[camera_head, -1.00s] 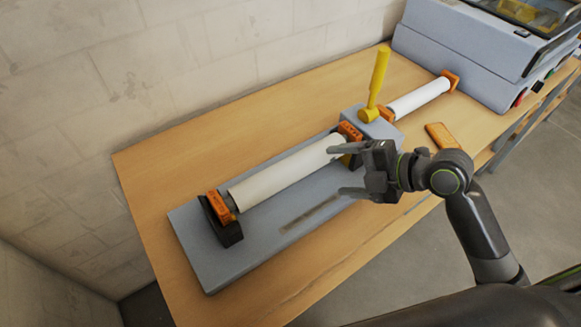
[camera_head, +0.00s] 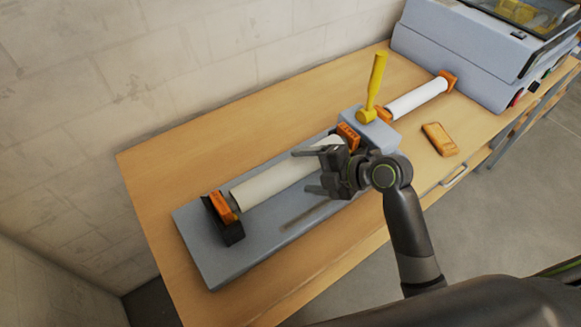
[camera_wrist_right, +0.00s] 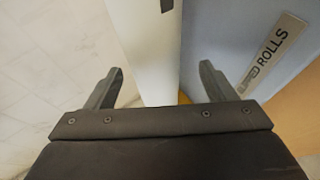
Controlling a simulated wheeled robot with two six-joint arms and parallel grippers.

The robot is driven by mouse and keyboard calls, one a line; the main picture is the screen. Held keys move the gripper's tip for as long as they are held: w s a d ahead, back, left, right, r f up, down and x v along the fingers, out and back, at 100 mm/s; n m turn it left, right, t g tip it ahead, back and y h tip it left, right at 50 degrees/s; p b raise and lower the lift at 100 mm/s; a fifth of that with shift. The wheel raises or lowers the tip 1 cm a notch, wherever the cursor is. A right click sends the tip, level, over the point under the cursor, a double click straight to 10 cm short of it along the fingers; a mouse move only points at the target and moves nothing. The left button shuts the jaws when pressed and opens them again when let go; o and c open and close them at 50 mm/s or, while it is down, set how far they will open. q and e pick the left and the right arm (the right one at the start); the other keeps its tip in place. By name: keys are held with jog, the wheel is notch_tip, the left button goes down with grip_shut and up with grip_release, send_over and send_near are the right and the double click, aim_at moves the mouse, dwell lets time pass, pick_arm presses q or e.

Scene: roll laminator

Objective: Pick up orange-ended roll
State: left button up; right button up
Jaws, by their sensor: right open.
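A white roll (camera_head: 275,182) lies across a grey stand, held between orange end blocks, one at its near-left end (camera_head: 222,207) and one at its far-right end (camera_head: 348,134). A second white roll (camera_head: 418,97) with orange ends lies further back at the right. My right gripper (camera_head: 302,171) is open and empty, over the right part of the front roll. In the right wrist view, the white roll (camera_wrist_right: 152,45) runs between the two spread fingers, with no visible grip on it. My left gripper is not in view.
The grey stand (camera_head: 215,265) bears a label, "ROLLS" (camera_wrist_right: 270,55). A yellow-handled lever (camera_head: 375,80) rises beside the front roll's right end. An orange block (camera_head: 439,139) lies at the table's right. A large grey machine (camera_head: 460,55) stands behind. The wooden table's left back is clear.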

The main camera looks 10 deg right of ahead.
aim_at(300, 168)
jog(key=x, duration=0.1)
jog(key=p+x, duration=0.1)
jog(key=x, duration=0.1)
jog(key=shift+w+a+r, duration=0.2)
jog(key=shift+r, duration=0.05)
jog(key=shift+w+a+f+p, duration=0.25)
jog(key=shift+a+f+p, duration=0.05)
jog(key=shift+f, duration=0.05)
jog(key=c, duration=1.5)
jog(key=shift+r, duration=0.1)
grip_shut()
